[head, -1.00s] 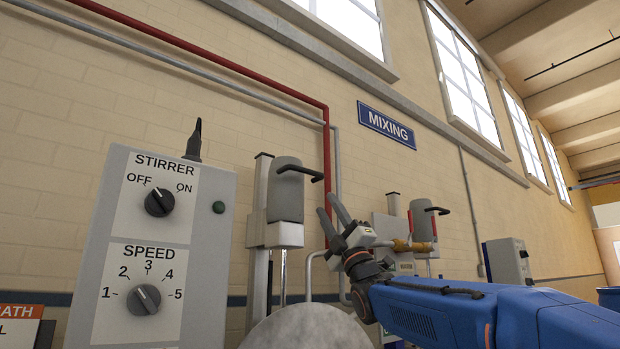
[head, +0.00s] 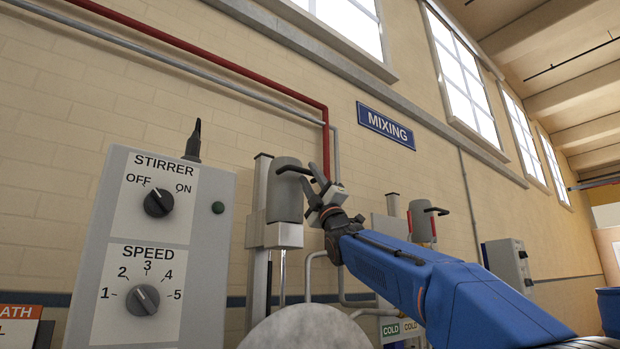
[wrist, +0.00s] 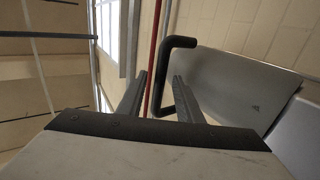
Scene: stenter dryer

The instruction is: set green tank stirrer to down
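The nearer stirrer (head: 285,192) is a grey motor head on an upright post, with a bent black handle (head: 292,169) sticking out to the right near its top. No green tank marking shows, so I cannot tell its tank's colour. My gripper (head: 309,177) is open beside this handle, at about its height. In the wrist view the black handle (wrist: 179,43) bends down, and its lower part appears between the spread fingers (wrist: 160,76). Contact cannot be told. The grey motor head (wrist: 225,85) lies to the right.
A control box (head: 150,245) with STIRRER and SPEED knobs stands at left. A round grey surface (head: 308,330) lies below the stirrer. A second stirrer (head: 421,222) with a black handle stands farther right. A red pipe (head: 326,140) runs down the wall behind.

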